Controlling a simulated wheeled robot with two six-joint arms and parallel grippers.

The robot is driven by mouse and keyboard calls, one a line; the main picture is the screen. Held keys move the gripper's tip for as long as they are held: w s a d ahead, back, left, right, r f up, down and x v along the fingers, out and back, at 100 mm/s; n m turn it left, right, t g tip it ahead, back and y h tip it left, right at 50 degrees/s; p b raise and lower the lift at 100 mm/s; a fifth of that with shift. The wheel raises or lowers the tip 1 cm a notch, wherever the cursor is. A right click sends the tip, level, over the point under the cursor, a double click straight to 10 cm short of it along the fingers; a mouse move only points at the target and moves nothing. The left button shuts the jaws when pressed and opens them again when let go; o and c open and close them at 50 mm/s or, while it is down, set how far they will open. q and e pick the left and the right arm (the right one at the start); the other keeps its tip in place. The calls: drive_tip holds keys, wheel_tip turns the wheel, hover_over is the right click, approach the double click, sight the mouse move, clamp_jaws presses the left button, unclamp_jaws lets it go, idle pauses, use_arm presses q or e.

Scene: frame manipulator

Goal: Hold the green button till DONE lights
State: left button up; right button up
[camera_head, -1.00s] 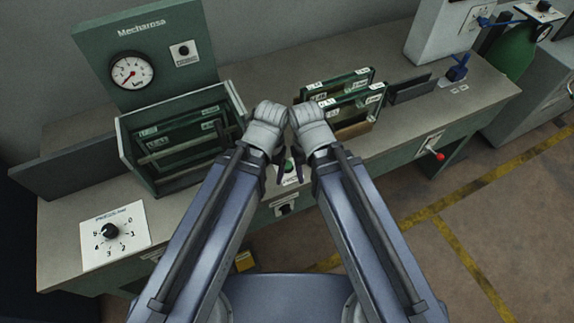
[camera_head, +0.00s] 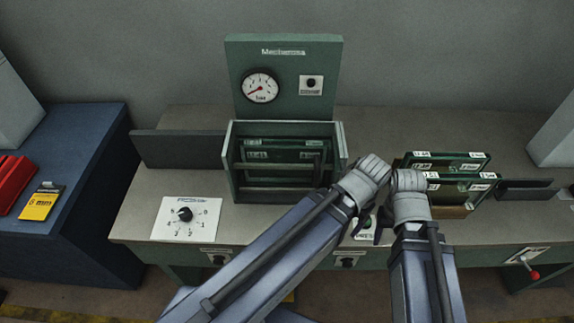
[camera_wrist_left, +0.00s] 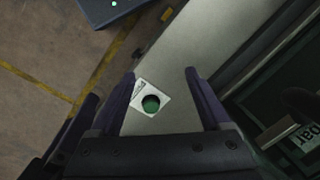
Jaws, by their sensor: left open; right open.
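The green button (camera_wrist_left: 151,103) is round and sits on a small white label plate (camera_wrist_left: 160,94) on the bench top in the left wrist view. My left gripper (camera_wrist_left: 160,73) is open, with its two dark fingers on either side of the plate and nothing held between them. In the head view the label plate (camera_head: 360,233) shows partly at the bench front, with the button mostly hidden by my arms. My right gripper (camera_head: 381,226) is open beside it, its dark fingers partly hidden by the arm. I cannot pick out a DONE light.
A green box with frames (camera_head: 234,170) stands mid-bench below a gauge (camera_head: 260,88) on a green panel. Green-framed parts (camera_head: 462,160) stand at right. A red-knobbed lever (camera_head: 533,274) is on the bench front.

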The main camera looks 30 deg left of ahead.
use_arm(q)
drive_tip(key=c, duration=0.4)
drive_tip(key=shift+w+d+r, duration=0.1)
drive_tip(key=shift+w+r, duration=0.1)
drive_tip(key=shift+w, duration=0.05)
drive_tip(key=shift+c, duration=0.9)
drive_tip(key=w+d+r+m+p, duration=0.1)
drive_tip(key=w+r+m+p, duration=0.1)
drive_tip(key=w+d+r+m+p, duration=0.2)
drive_tip(key=w+m, duration=0.1)
drive_tip(key=w+d+r+m+h+p, duration=0.1)
drive_tip(key=w+r+m+p, duration=0.1)
drive_tip(key=w, duration=0.1)
drive_tip(key=shift+d+m+p, duration=0.2)
drive_tip(key=shift+m+p, duration=0.1)
drive_tip(key=shift+p, duration=0.05)
clamp_jaws()
drive_tip(key=shift+w+d+r+m, duration=0.35)
drive_tip(key=shift+w+m, duration=0.15)
drive_tip(key=shift+m, duration=0.3)
